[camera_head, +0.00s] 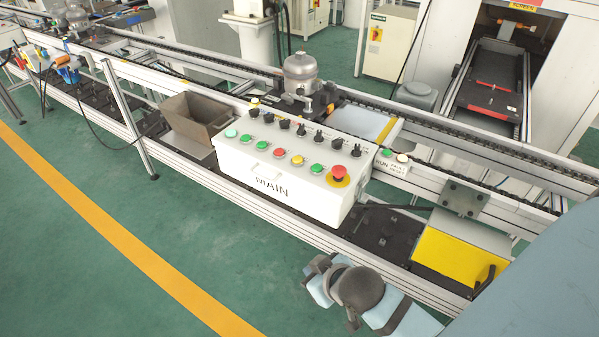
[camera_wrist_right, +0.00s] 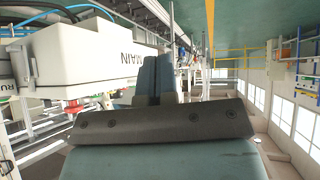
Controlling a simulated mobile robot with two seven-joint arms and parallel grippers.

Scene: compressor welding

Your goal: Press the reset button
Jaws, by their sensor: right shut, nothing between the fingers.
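The white MAIN control box (camera_head: 240,165) is mounted on the conveyor frame. Its sloped top carries a row of small round buttons: pale green, green, yellow and red ones, such as a yellow button (camera_head: 297,160). Black selector knobs (camera_head: 284,124) stand behind them. The labels are too small to read, so I cannot tell which button is reset. My right gripper (camera_head: 319,283) is low in front of the box, apart from it. In the wrist view its blue-grey fingers (camera_wrist_right: 156,70) are together and empty, beside the box (camera_wrist_right: 95,55). My left gripper is not in view.
A red emergency stop (camera_head: 339,172) on a yellow base sits at the box's right end. A brown bin (camera_head: 195,118) stands to its left, and a yellow-fronted unit (camera_head: 450,262) to its right. The green floor (camera_head: 80,230) in front is clear.

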